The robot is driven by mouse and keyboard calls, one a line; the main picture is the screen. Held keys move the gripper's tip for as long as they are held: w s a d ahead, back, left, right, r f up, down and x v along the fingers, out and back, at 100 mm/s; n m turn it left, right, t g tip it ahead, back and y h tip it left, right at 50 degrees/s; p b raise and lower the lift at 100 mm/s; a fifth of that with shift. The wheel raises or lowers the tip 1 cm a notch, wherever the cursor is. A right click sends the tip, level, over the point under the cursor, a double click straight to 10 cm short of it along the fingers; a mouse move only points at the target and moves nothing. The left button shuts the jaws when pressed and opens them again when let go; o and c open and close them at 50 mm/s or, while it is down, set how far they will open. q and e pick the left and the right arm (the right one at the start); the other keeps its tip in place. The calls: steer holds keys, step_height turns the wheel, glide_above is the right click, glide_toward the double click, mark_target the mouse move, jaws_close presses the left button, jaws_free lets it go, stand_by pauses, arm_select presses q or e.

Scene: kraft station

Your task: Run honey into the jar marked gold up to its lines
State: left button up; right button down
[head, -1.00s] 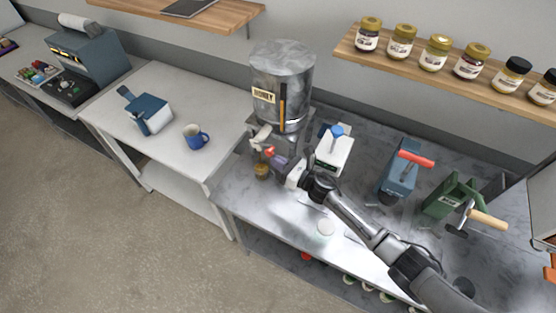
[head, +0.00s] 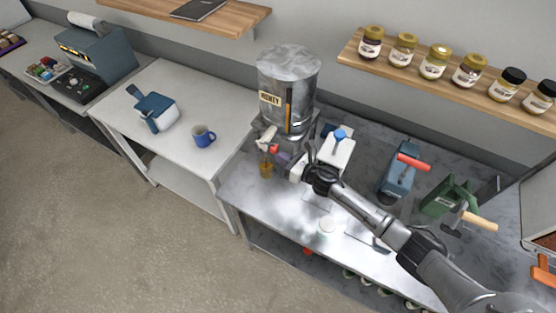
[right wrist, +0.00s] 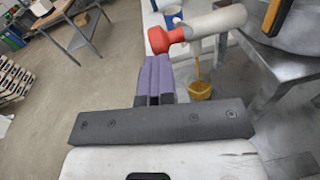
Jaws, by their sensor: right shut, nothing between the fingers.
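The honey tank (head: 287,92) is a grey metal drum labelled HONEY with an amber level strip. Its pale spout ends in a red tap handle (right wrist: 158,40), which also shows in the head view (head: 274,148). A thin amber honey stream (right wrist: 197,68) runs from the spout into a small gold-looking jar (right wrist: 200,92), which stands below it in the head view (head: 266,171). Its lines and fill level are too small to read. My right gripper (right wrist: 156,62) has its purple fingers shut and empty, close beside the red handle; I cannot tell whether they touch it. My left gripper is out of view.
A white device with a blue knob (head: 340,136) stands right of the tank. A blue red-handled press (head: 399,178) and a green cranked machine (head: 450,196) stand farther right. A blue mug (head: 202,137) sits on the left table.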

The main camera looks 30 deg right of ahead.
steer(key=shift+f, duration=0.2)
steer(key=f+b+v, duration=0.2)
steer(key=b+v, duration=0.2)
steer(key=v, duration=0.9)
steer(key=shift+b, duration=0.3)
steer(key=shift+s+a, duration=0.1)
stand_by(0.6)
stand_by(0.7)
stand_by(0.6)
